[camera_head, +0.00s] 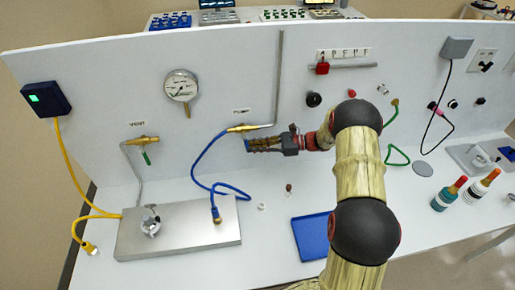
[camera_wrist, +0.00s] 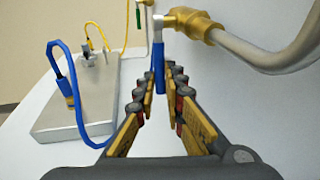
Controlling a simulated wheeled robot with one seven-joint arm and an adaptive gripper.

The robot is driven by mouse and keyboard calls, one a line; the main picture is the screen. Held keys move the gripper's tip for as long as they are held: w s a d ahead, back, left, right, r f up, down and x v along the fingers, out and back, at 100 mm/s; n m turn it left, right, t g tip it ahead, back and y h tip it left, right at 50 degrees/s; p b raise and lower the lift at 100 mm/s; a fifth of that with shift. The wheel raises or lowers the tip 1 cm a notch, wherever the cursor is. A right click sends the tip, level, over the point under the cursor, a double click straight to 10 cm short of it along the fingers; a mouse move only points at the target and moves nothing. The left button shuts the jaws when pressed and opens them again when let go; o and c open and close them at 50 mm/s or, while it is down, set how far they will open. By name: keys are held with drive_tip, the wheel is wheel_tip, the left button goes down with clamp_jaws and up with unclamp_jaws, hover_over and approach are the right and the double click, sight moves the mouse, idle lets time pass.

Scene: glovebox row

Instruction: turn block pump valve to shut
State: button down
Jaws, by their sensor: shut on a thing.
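The brass pump valve (camera_head: 240,128) sits on the white panel under its label, with a grey pipe rising from its right side. It also shows in the wrist view (camera_wrist: 192,20). Its blue lever handle (camera_wrist: 158,58) hangs down from the valve body. My gripper (camera_head: 252,146) reaches in from the right, just below the valve. In the wrist view my gripper's fingertips (camera_wrist: 160,76) are on either side of the blue handle, shut on it. In the head view the fingers mostly hide the handle.
A steel block (camera_head: 190,234) with blue and yellow hoses stands below left. The vent valve (camera_head: 146,140) with a green handle and a gauge (camera_head: 181,86) are further left. A blue tray (camera_head: 311,236) lies below my arm. Bottles (camera_head: 447,194) stand at right.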

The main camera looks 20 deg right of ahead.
drive_tip(key=shift+w+a+f+t+y+b, duration=0.1)
drive_tip(key=shift+a+f+t+y+b, duration=0.3)
drive_tip(key=shift+y, duration=0.4)
drive_tip(key=shift+a, duration=0.2)
drive_tip(key=c, duration=2.1)
unclamp_jaws()
drive_tip(key=shift+c, duration=0.2)
drive_tip(key=v, duration=1.2)
drive_tip(key=shift+w, duration=0.15)
